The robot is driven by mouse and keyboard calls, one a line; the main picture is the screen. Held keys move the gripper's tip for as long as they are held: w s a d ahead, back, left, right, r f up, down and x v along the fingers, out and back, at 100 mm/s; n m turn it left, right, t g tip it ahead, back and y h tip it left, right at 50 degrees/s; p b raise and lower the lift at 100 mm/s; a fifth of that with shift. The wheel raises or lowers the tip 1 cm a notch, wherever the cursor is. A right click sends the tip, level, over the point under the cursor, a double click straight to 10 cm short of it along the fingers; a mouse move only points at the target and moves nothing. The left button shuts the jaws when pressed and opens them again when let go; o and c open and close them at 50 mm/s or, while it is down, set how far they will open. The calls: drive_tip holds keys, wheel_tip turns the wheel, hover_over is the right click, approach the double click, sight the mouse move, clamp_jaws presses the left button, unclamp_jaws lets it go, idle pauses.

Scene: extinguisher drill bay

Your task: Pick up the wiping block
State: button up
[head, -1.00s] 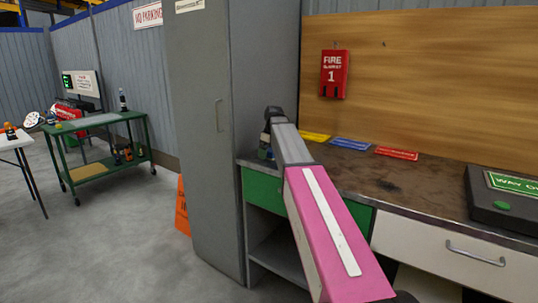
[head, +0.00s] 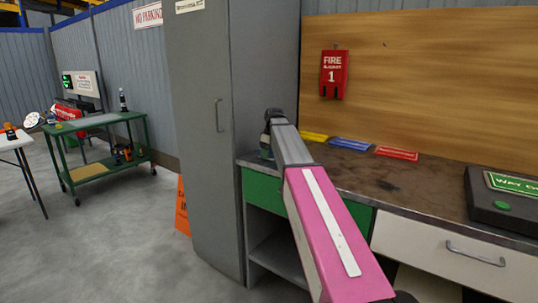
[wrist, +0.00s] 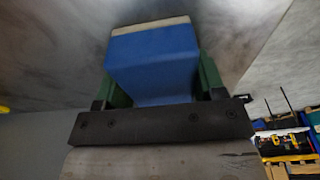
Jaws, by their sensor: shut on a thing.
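The wiping block (wrist: 152,72) is blue with a pale strip along its far end, and it fills the middle of the wrist view. My gripper (wrist: 158,84) has a green finger on each side of the block and is shut on it. In the head view my gripper (head: 266,150) is at the left end of the workbench (head: 350,172), beside the grey cabinet. There my own arm largely hides it, and I cannot make out the block. A grey, smudged surface lies beyond the block in the wrist view; I cannot tell whether they touch.
The tall grey cabinet (head: 205,130) stands close to the left of my gripper. Yellow (head: 314,137), blue (head: 351,144) and red (head: 396,153) flat plates lie along the bench's back. A dark case (head: 505,205) is at the right. A green trolley (head: 105,150) stands far left.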

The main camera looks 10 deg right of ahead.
drive_tip(key=shift+r, duration=0.55)
drive_tip(key=r, duration=0.3)
drive_tip(key=shift+s+a+r, duration=0.15)
drive_tip(key=shift+a+r, duration=0.05)
drive_tip(key=shift+r, duration=0.1)
drive_tip(key=s+a+r, duration=0.5)
drive_tip(key=a+r, duration=0.1)
drive_tip(key=a, duration=0.3)
drive_tip(key=shift+s+a+r, duration=0.3)
drive_tip(key=shift+s, duration=0.1)
